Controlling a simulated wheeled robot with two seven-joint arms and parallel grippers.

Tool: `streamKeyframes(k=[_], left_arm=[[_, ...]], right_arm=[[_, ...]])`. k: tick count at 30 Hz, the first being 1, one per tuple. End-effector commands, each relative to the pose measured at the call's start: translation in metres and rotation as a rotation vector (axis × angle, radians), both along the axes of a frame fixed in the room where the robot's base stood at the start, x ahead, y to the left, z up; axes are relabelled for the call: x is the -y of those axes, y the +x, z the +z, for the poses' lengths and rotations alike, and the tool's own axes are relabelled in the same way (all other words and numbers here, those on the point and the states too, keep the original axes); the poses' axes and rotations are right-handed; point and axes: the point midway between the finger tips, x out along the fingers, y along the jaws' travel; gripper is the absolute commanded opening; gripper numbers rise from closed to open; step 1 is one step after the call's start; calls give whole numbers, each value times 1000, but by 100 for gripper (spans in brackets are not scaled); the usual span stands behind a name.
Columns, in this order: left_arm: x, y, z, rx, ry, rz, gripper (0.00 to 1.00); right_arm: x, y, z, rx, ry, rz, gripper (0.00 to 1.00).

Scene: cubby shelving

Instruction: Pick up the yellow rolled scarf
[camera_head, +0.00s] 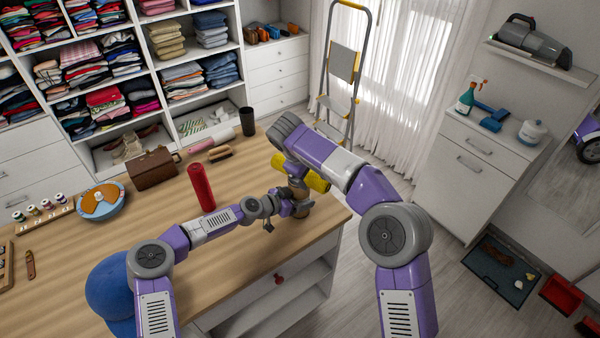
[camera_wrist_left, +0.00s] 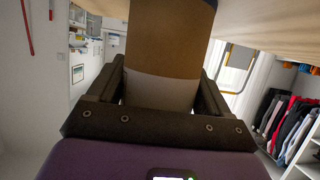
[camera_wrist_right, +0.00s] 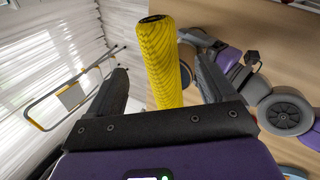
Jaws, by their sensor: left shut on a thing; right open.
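The yellow roll (camera_head: 316,181), a cylinder with a ridged surface, shows partly behind my right arm near the table's right end. In the right wrist view the yellow roll (camera_wrist_right: 160,58) stands between the two fingers of my right gripper (camera_wrist_right: 157,78), which is open with a gap beside the roll. My right gripper is mostly hidden by its own arm in the head view. My left gripper (camera_head: 287,207) is shut on a tan cylinder (camera_head: 299,190), upright by the roll. In the left wrist view this cylinder (camera_wrist_left: 165,55) has a pale lower band.
A blue rounded object (camera_head: 108,285) is at the front left. A stepladder (camera_head: 343,75) stands behind the table.

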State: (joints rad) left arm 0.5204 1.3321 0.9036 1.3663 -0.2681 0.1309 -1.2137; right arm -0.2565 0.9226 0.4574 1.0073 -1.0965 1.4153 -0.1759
Motion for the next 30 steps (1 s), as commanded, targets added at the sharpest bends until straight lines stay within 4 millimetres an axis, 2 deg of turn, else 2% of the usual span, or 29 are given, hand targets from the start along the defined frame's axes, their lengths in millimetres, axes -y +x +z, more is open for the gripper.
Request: streamKeyframes(k=[12, 21, 23, 30], left_arm=[[0, 0, -1, -1, 0, 0, 49], [0, 0, -1, -1, 0, 0, 49], [0, 0, -1, -1, 0, 0, 49], [0, 0, -1, -2, 0, -1, 49]], right_arm=[[9, 21, -45, -2, 1, 0, 84], [10, 23, -49, 0, 2, 1, 84], [10, 23, -49, 0, 2, 1, 76], [10, 23, -49, 0, 2, 1, 39]])
